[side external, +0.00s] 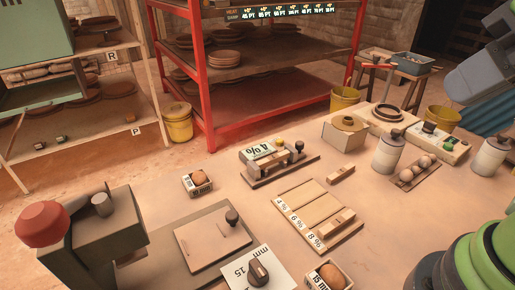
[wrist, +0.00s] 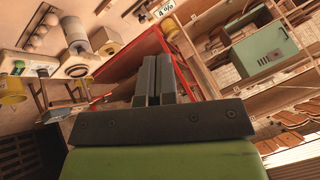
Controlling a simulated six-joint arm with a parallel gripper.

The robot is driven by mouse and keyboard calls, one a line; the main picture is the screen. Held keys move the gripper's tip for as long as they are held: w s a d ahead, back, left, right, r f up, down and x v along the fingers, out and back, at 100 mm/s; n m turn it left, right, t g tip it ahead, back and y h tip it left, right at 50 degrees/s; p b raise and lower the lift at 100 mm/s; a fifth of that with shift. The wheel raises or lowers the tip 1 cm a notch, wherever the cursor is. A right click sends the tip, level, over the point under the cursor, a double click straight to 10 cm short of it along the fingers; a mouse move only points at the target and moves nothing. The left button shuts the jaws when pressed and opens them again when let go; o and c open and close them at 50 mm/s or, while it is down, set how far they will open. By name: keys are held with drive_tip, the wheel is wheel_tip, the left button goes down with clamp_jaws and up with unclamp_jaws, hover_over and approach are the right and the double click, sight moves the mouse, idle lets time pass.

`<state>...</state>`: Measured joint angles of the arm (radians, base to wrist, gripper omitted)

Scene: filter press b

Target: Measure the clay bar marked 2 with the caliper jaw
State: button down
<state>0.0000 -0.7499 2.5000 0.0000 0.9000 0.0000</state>
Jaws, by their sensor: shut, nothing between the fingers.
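Two small tan clay bars show in the side view: one (side external: 341,173) lies on the table beside a slatted board, the other (side external: 336,221) lies on that board (side external: 297,205). I cannot read a number 2 on either. A wooden-based device with dark knobs (side external: 281,166) and a "4 %" plate (side external: 258,152) stands behind the board; it may be the caliper, but its jaw is too small to make out. My gripper (wrist: 155,62) shows in the wrist view, shut and empty, away from the bars. Its fingertips are not clear in the side view.
The board's strips are labelled 4, 6 and 8 %. Canisters (side external: 389,153) and an egg tray (side external: 417,170) are at right. A red rack (side external: 205,75) stands behind.

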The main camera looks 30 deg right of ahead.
drive_tip(key=c, duration=1.5)
unclamp_jaws()
drive_tip(key=shift+c, duration=0.2)
drive_tip(key=o, duration=0.4)
drive_tip(key=shift+w+r, duration=0.2)
drive_tip(key=shift+w, duration=0.15)
drive_tip(key=shift+c, duration=0.2)
drive_tip(key=shift+o, duration=1.3)
drive_tip(key=w+d+r+m+g, duration=0.1)
drive_tip(key=w+r+m+g, duration=0.1)
drive_tip(key=w, duration=0.8)
drive_tip(key=shift+r+m+h, duration=0.2)
drive_tip(key=shift+m+h, duration=0.1)
drive_tip(key=shift+m, duration=0.6)
drive_tip(key=m+g+h, duration=0.1)
drive_tip(key=m+g, duration=0.4)
drive_tip(key=m, duration=0.5)
hover_over(300, 142)
wheel_tip(300, 142, down, 20)
wheel_tip(300, 142, down, 10)
drive_tip(key=shift+f, duration=0.15)
